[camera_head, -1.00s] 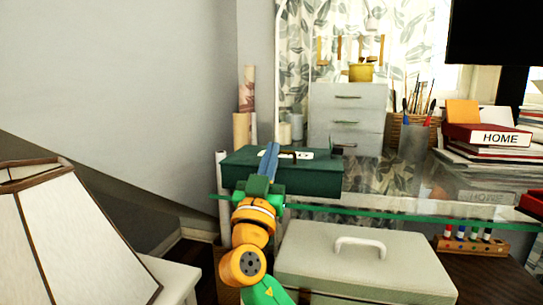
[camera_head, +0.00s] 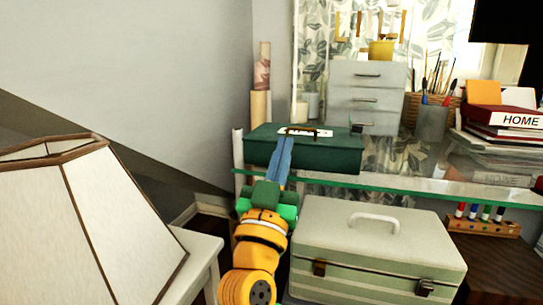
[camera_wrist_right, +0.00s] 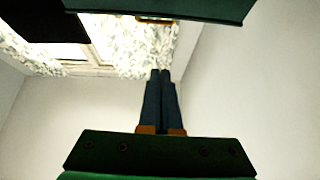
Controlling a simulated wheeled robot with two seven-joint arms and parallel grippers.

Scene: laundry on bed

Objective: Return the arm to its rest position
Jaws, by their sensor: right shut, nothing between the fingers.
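My right gripper (camera_head: 283,155) is in the middle of the head view, on my yellow and green arm. Its blue fingers are together and hold nothing. In the head view they overlap the front of a dark green box (camera_head: 330,155) on the glass shelf; I cannot tell whether they touch it. The wrist view shows the closed fingers (camera_wrist_right: 161,85) with pale wall and ceiling behind, and a dark green surface (camera_wrist_right: 190,8) at the top edge. My left gripper is not in view.
A cream case (camera_head: 330,235) with a white handle stands below the glass shelf (camera_head: 430,184). A lampshade (camera_head: 85,220) stands at left. White drawers (camera_head: 367,95), books (camera_head: 500,140) and a brush holder (camera_head: 432,122) are on the shelf. Wall space at left is clear.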

